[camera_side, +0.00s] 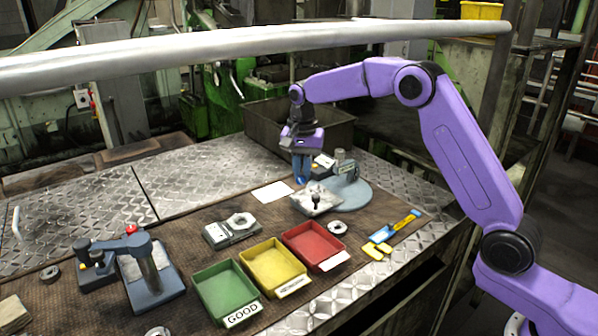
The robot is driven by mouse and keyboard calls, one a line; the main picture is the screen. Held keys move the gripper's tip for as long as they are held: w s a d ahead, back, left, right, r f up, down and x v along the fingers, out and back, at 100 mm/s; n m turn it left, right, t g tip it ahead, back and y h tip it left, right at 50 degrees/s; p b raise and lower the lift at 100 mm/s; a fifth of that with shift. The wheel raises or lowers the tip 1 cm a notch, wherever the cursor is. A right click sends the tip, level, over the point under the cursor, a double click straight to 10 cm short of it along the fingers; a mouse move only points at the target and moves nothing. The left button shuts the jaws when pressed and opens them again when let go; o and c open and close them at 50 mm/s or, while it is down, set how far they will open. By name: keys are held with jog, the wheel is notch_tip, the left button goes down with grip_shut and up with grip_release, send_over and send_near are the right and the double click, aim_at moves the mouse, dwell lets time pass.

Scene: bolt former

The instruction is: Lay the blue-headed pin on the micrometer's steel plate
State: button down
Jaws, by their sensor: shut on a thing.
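My purple gripper (302,180) is above the back of the brown mat, pointing down. It is shut, with blue showing at its tips; the blue-headed pin is too small there to separate clearly from the fingers.
Green (208,282), yellow (272,266) and red (314,245) trays stand in front. A grey-blue device with a red knob (131,229) stands left. A steel block with a nut (231,230), a white card (272,193) and a blue-yellow tool (396,229) lie around. A dark bin (262,124) stands behind.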

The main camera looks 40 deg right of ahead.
jog(key=m, duration=0.4)
jog(key=shift+d+r+m, duration=0.25)
jog(key=shift+d+m, duration=0.15)
jog(key=m, duration=0.3)
jog(key=shift+s+d, duration=0.15)
jog(key=shift+d, duration=0.1)
send_over(307, 196)
jog(key=shift+s+a+f, duration=0.1)
jog(key=shift+f, duration=2)
jog(key=shift+f, duration=0.8)
jog(key=c, duration=1)
grip_release()
jog(key=shift+c, duration=0.2)
